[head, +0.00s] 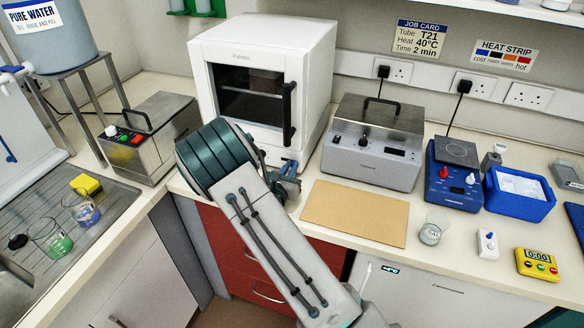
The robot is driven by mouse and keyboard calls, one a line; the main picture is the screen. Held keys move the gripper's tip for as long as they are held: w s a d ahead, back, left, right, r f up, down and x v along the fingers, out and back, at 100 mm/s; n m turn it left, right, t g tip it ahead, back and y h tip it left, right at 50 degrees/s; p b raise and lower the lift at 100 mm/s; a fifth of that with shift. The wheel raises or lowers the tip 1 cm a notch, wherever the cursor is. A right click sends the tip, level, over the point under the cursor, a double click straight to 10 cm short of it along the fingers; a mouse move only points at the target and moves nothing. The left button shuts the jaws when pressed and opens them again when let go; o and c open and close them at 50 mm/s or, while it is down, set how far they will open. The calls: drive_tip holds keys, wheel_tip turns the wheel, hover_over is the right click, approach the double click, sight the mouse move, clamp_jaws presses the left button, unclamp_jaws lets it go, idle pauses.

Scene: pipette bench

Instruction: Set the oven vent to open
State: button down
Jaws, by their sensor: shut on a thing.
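The white oven (262,80) stands at the back of the bench with its dark-windowed door shut and a black upright handle (289,113) at the door's right. My arm reaches up from below to the oven's lower front. My gripper (290,172) is against the strip under the door, towards its right end, and is shut on a small part there, which I take to be the oven vent control. The fingers and my wrist hide that part, so the vent's setting cannot be read. My arm also covers the oven's lower left front.
A steel lidded bath (374,143) stands right of the oven, with a tan board (356,212) in front. A steel box with coloured knobs (150,135) stands close on the left. A glass beaker (433,229) is at the front right.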

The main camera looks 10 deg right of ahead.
drive_tip(key=shift+s+d, duration=0.1)
drive_tip(key=shift+d, duration=0.05)
drive_tip(key=c, duration=1.4)
unclamp_jaws()
drive_tip(key=shift+c, duration=0.2)
drive_tip(key=shift+s+a, duration=0.25)
drive_tip(key=shift+s, duration=0.05)
drive_tip(key=b+v, duration=0.3)
drive_tip(key=v, duration=1)
